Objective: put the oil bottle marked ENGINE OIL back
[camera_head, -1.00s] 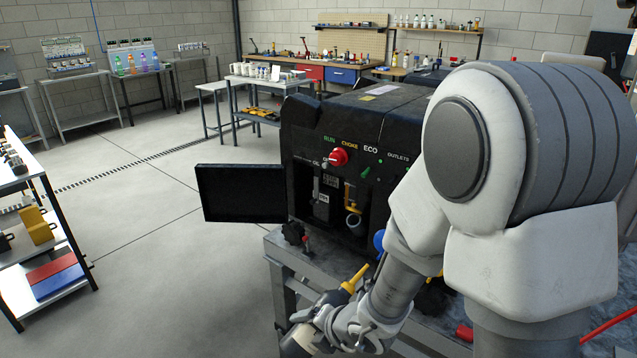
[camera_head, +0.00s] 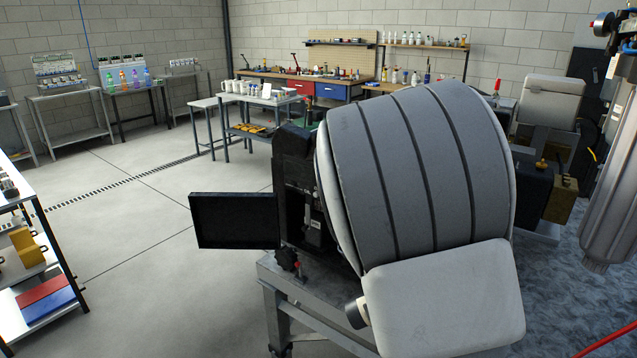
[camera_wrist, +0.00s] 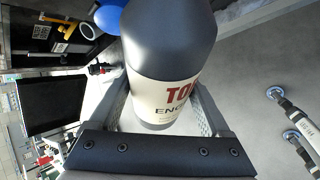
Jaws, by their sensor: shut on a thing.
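The oil bottle (camera_wrist: 168,50) fills the middle of the wrist view. It is dark grey with a cream label on which the letters "TO" and "ENG" show; the rest of the label is turned away. My gripper (camera_wrist: 162,108) is shut on it, a finger on each side. The bottle's far end is cut off by the top of the wrist view. In the head view my arm hides the gripper and most or all of the bottle; a small dark and pale end (camera_head: 356,312) shows below the arm, and I cannot tell whether it is the bottle.
The dark generator (camera_head: 290,160) stands on a metal stand (camera_head: 275,268), mostly behind my arm, with its black door (camera_head: 235,221) open to the left. A blue round part (camera_wrist: 95,17) is close to the bottle. Shelves (camera_head: 38,285) stand at left; the floor between is clear.

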